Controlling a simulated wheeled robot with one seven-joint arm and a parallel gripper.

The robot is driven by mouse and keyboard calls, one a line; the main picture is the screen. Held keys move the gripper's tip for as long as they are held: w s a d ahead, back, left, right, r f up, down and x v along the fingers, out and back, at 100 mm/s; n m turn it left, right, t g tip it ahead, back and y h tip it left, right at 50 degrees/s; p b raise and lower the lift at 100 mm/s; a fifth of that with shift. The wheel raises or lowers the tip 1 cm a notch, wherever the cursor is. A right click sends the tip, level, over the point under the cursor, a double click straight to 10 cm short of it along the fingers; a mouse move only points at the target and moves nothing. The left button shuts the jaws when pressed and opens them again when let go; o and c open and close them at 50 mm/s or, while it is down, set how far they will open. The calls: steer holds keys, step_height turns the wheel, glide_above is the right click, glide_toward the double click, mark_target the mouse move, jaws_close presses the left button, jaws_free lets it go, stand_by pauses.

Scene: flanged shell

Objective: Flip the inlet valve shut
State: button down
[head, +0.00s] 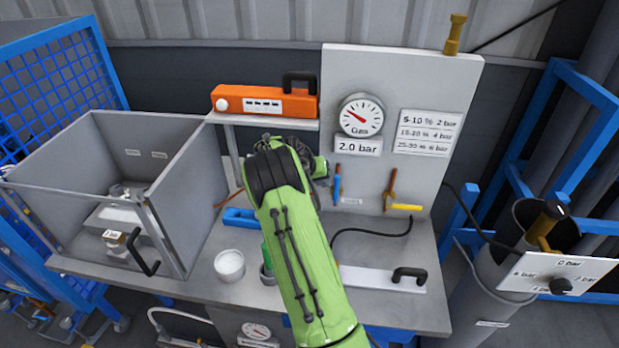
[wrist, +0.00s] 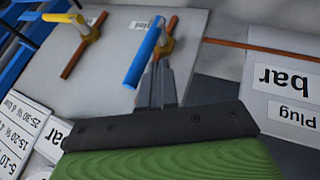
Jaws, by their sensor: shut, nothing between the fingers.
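A blue valve lever (head: 337,187) sits on a copper pipe on the upright grey panel (head: 410,75), pointing roughly along the pipe. A second valve with a yellow lever (head: 405,207) is to its right, its lever across its pipe. The wrist view, turned nearly upside down, shows the blue lever (wrist: 146,52) and yellow lever (wrist: 65,18). My gripper (wrist: 160,68) is shut and empty, its fingertips close beside the blue lever; I cannot tell whether they touch. In the head view my green arm hides the fingers. The small label by the blue valve is unreadable, so which valve is the inlet is unclear.
A gauge (head: 361,115) and a 2.0 bar sign (head: 358,146) are above the valves. An orange box (head: 262,101) sits on a shelf at left. The bench (head: 190,283) holds a white cup (head: 230,265) and a black-handled plate (head: 375,279). A grey open-topped enclosure (head: 185,205) stands left.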

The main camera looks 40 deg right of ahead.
steer(key=shift+s+d, duration=0.35)
steer(key=shift+s+d+r+t+y+b, duration=0.15)
steer(key=shift+s+d+t+y+b, duration=0.2)
steer(key=shift+b, duration=0.3)
steer(key=s+d+f+m+t+y+b, duration=0.4)
steer(key=s+d+f+t+y, duration=0.2)
steer(key=t, duration=0.6)
steer(key=shift+s+d+f+y, duration=0.3)
steer(key=shift+s+d+y, duration=0.25)
steer(key=shift+s+y, duration=0.9)
steer(key=shift+s+f, duration=0.2)
